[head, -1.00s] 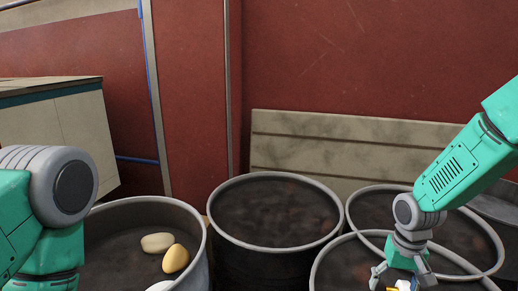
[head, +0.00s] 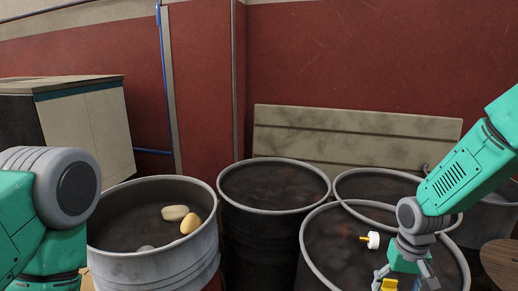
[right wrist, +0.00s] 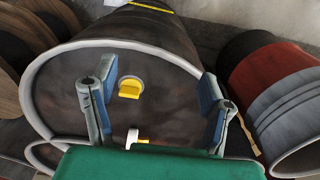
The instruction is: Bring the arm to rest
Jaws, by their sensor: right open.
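My right gripper (head: 407,283) is open over the front right drum (head: 309,232) in the head view. In the right wrist view its two blue-padded fingers (right wrist: 157,88) stand wide apart with nothing between them in their grip. A yellow piece (right wrist: 130,88) lies on the drum beyond the fingers, and it also shows beside the gripper in the head view (head: 387,284). A white and yellow piece (head: 372,241) lies left of the wrist, and it shows near the palm in the wrist view (right wrist: 133,136). My left arm shows at the lower left; its gripper is out of view.
A grey drum (head: 203,240) at left holds rounded pale and yellow pieces (head: 185,219). Another drum (head: 274,186) stands in the middle, with one more behind the right drum. A board (head: 340,139) leans on the red wall. A cabinet (head: 90,125) stands at left.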

